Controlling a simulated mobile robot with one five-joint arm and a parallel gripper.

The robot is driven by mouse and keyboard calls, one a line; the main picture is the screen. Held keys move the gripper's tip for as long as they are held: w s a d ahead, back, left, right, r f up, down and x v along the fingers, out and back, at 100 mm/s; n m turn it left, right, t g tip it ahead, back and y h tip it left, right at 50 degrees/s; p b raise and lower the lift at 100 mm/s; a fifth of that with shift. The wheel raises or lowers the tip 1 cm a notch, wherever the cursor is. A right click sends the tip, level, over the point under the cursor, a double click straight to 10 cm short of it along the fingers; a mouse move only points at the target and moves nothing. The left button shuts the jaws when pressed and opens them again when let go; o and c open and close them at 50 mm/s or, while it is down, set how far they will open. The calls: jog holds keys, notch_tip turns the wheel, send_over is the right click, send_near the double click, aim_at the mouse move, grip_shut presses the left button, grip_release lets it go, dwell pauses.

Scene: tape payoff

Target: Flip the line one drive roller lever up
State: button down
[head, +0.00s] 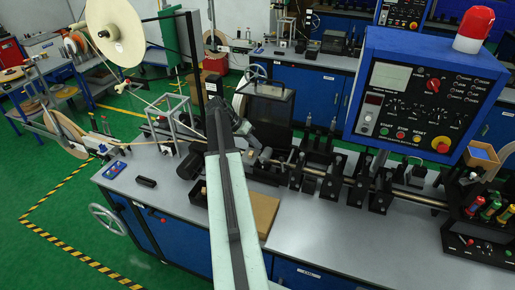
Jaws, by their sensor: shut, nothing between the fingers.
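My arm reaches up from the bottom middle over the near bench (330,225). My gripper (254,138) is small and dark at its far end, shut and empty, close to a dark machine unit with a clear cover (268,103). A row of dark roller and guide blocks (318,160) runs to the right of it along a metal shaft. Two thin upright pins (308,121) stand behind that row. I cannot make out which part is the line one drive roller lever; my arm and gripper hide some of the machine there.
A blue control panel (415,95) with a red beacon (474,29) rises at the right. A large cream reel (115,32) stands at the left. A brown board (262,212) lies right of my arm. A tool rack (485,225) stands at the right end.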

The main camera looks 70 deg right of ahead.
jog(key=s+d+f+b, duration=0.1)
jog(key=s+f+b, duration=0.2)
jog(key=s+f, duration=0.2)
jog(key=shift+s+d+b, duration=0.3)
jog(key=shift+s, duration=0.75)
